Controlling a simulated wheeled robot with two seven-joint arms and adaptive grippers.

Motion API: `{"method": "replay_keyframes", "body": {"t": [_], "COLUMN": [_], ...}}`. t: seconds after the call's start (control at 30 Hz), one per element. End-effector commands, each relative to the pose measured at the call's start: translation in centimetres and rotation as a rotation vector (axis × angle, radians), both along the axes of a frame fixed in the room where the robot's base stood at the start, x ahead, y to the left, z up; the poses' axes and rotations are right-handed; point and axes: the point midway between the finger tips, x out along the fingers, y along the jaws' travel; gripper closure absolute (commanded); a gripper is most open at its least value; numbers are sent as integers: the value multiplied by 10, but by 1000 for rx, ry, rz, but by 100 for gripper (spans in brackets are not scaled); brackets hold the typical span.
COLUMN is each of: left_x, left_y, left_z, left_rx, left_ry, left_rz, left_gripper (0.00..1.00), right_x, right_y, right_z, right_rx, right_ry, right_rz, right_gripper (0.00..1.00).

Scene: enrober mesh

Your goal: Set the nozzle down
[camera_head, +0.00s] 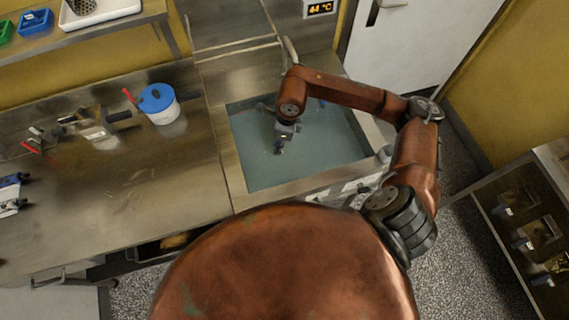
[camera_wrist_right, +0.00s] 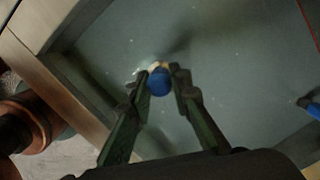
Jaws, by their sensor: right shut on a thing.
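My right gripper (camera_head: 279,148) hangs over the water in the sink, near its middle. In the right wrist view its two fingers (camera_wrist_right: 160,88) are closed on the nozzle (camera_wrist_right: 159,82), which shows as a blue rounded body with a pale tip. The nozzle is over the greyish water, and I cannot tell whether it touches it. In the head view the nozzle is too small and too covered by the gripper to make out. My left gripper is not in view.
The sink (camera_head: 240,170) has a raised metal rim and cloudy water. Another blue piece (camera_wrist_right: 309,104) shows at the right of the wrist view. A white tub with a blue lid (camera_head: 163,112) and several tools stand on the steel counter (camera_head: 130,190); its front is mostly clear.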

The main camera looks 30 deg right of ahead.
Motion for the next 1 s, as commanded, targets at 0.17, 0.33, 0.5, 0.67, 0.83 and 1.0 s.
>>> {"method": "replay_keyframes", "body": {"t": [0.17,0.33,0.5,0.67,0.83,1.0], "left_x": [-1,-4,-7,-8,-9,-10], "left_y": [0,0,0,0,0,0], "left_z": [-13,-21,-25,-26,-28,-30], "left_rx": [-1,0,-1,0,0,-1], "left_ry": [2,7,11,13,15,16], "left_rz": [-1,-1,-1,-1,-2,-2], "left_gripper": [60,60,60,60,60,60], "right_x": [3,6,7,7,6,7], "right_y": [-10,-21,-29,-32,-32,-32], "right_z": [-24,-40,-48,-55,-79,-102], "right_rx": [1,1,0,1,-1,0], "right_ry": [1,1,0,1,4,1], "right_rz": [-434,-804,-1043,-1130,-1138,-1135], "right_gripper": [100,100,100,100,100,100]}}
